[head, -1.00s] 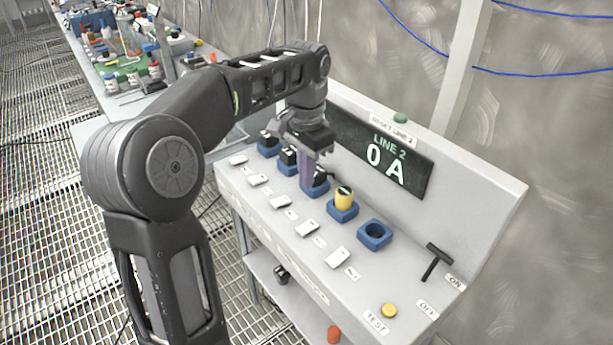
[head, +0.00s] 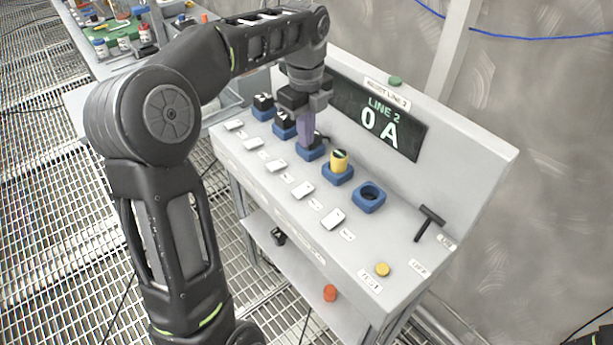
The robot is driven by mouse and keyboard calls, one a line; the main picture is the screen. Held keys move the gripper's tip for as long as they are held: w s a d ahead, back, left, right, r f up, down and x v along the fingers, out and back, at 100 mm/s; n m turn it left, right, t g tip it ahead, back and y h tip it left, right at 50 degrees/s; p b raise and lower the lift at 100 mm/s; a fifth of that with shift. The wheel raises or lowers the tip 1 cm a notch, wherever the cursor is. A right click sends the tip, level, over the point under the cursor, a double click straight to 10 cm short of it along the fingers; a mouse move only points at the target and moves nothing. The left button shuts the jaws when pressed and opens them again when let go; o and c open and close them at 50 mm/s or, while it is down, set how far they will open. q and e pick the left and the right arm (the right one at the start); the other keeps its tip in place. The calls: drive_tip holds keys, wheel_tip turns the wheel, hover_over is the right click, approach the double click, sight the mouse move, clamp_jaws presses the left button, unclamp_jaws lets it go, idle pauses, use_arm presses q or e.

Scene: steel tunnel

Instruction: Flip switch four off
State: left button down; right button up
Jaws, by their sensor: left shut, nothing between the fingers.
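A row of white switches runs along the sloped panel (head: 400,235). Counted from the far left end, the fourth is this white switch (head: 302,191); its small label is too blurred to read. Its on or off position cannot be told. My left gripper (head: 308,147) points down with its purple fingers shut and empty. Its tips are at the third blue socket (head: 312,153), behind the switch row; whether they touch it is unclear. My right gripper is not in view.
A yellow plug (head: 339,161) stands in the fourth socket; the fifth blue socket (head: 369,197) is empty. A display (head: 375,130) reads LINE 2, 0 A. A black T-handle (head: 429,222) and a yellow button (head: 382,269) are at the right. An orange-red object (head: 330,293) lies on the lower shelf.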

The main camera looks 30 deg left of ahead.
sight(306, 187)
use_arm(q)
drive_tip(key=shift+m, duration=0.6)
drive_tip(key=shift+f, duration=0.15)
wheel_tip(306, 187, down, 13)
drive_tip(key=shift+f+p, duration=0.2)
drive_tip(key=shift+p, duration=0.75)
drive_tip(key=shift+f, duration=0.2)
drive_tip(key=shift+w+f, duration=0.1)
drive_tip(key=shift+f, duration=0.15)
